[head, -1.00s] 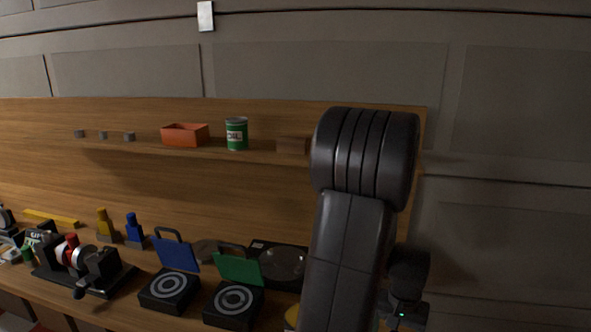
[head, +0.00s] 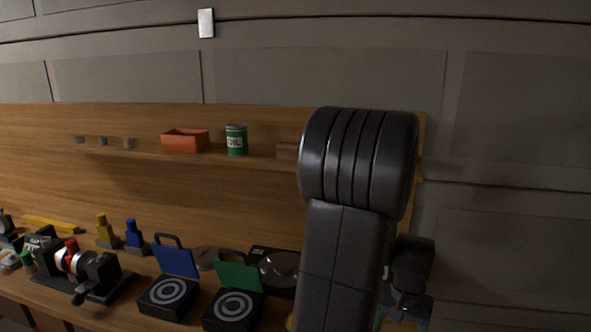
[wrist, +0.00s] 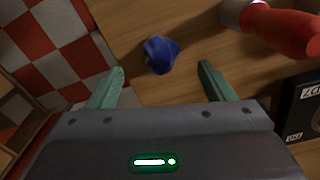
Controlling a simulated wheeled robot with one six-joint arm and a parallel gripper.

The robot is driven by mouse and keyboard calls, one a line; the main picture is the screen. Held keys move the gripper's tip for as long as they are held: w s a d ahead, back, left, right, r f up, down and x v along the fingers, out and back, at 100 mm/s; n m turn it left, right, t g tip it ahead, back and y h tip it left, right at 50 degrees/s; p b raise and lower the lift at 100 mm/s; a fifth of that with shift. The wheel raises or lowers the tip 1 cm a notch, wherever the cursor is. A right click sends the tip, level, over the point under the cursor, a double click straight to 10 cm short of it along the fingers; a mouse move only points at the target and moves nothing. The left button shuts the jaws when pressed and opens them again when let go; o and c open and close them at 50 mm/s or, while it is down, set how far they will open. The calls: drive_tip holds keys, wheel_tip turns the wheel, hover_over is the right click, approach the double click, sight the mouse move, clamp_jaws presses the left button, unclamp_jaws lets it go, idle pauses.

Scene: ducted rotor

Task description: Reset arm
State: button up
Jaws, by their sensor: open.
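My gripper (wrist: 161,82) shows in the wrist view with its two pale green fingers spread wide apart. Nothing is held between them. It is above a wooden surface, with a crumpled blue thing (wrist: 161,54) lying beyond the fingertips, apart from them. In the head view my arm rises at the right of centre and hides part of the bench; the gripper fingers cannot be made out there.
A red-handled tool (wrist: 285,28) lies at the right in the wrist view, near a black box (wrist: 301,105). On the bench stand a blue-lidded box (head: 169,294) and a green-lidded box (head: 233,307). The shelf holds an orange bin (head: 185,142) and an oil can (head: 236,141).

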wheel_tip(320, 180, down, 6)
drive_tip(key=shift+r, duration=0.25)
wheel_tip(320, 180, up, 11)
drive_tip(key=shift+w+a+f, duration=0.1)
drive_tip(key=shift+f, duration=0.1)
drive_tip(key=w+a+f+n+p, duration=0.2)
drive_tip(key=w+a+n+p, duration=0.1)
drive_tip(key=w+a, duration=0.75)
drive_tip(key=w+a+f+n+p, duration=0.25)
drive_tip(key=w+a, duration=0.45)
drive_tip(key=a, duration=0.6)
drive_tip(key=s+d+r+m, duration=0.1)
drive_tip(key=s+d+m, duration=0.1)
drive_tip(key=s+d, duration=0.3)
drive_tip(key=s+d+r+m, duration=0.1)
drive_tip(key=s+d, duration=0.5)
drive_tip(key=d, duration=0.7)
drive_tip(key=shift+d+r+m, duration=0.3)
drive_tip(key=shift+r+m, duration=0.05)
drive_tip(key=shift+r, duration=0.2)
drive_tip(key=shift+s, duration=0.15)
